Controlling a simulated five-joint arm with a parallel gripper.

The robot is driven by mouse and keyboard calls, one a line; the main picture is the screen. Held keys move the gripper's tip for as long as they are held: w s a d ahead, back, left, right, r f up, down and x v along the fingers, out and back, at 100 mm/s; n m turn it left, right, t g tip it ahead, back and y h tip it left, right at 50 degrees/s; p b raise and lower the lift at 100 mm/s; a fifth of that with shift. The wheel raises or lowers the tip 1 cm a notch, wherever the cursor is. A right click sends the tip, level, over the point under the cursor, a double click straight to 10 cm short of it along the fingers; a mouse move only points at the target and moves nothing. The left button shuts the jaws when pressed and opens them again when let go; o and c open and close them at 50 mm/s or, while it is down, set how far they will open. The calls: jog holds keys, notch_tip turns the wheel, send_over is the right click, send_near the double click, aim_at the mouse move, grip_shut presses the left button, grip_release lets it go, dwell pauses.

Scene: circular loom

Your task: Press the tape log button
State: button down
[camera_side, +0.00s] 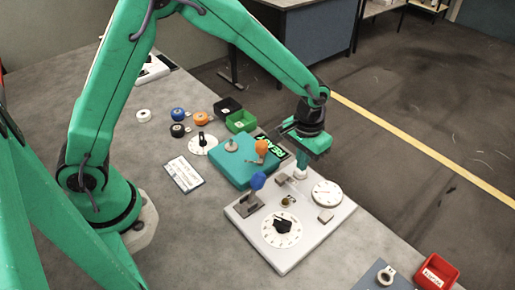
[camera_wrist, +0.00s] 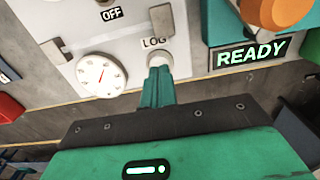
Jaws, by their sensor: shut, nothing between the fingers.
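The tape log button (camera_wrist: 160,58) is a pale round cap beside the LOG label (camera_wrist: 154,42) on the light grey panel in the wrist view. My gripper (camera_wrist: 158,78) is shut and empty, its green fingertips overlapping the near edge of the button. I cannot tell whether they touch it or whether it is pressed in. In the side view my gripper (camera_side: 300,168) points down over the far edge of the panel (camera_side: 250,218), hiding most of the button.
A white dial (camera_wrist: 101,74) sits left of the button in the wrist view. A lit READY display (camera_wrist: 250,53) and an orange knob (camera_wrist: 275,10) are at right.

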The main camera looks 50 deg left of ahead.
jog(key=shift+f, duration=0.5)
dwell(0.4)
jog(key=shift+r, duration=3.05)
jog(key=shift+a+r, duration=0.2)
jog(key=shift+r, duration=0.1)
jog(key=s+a+r+t, duration=0.3)
jog(key=s+a+r, duration=0.5)
jog(key=a+r, duration=0.3)
jog(key=s+a+r+t, duration=0.1)
jog(key=s+a, duration=0.1)
jog(key=s, duration=0.4)
jog(key=s+a+r+t, duration=0.1)
jog(key=s+a+r, duration=0.1)
jog(key=s, duration=0.4)
jog(key=shift+a+r+t, duration=0.25)
jog(key=shift+a+t, duration=0.05)
jog(key=shift+a, duration=0.25)
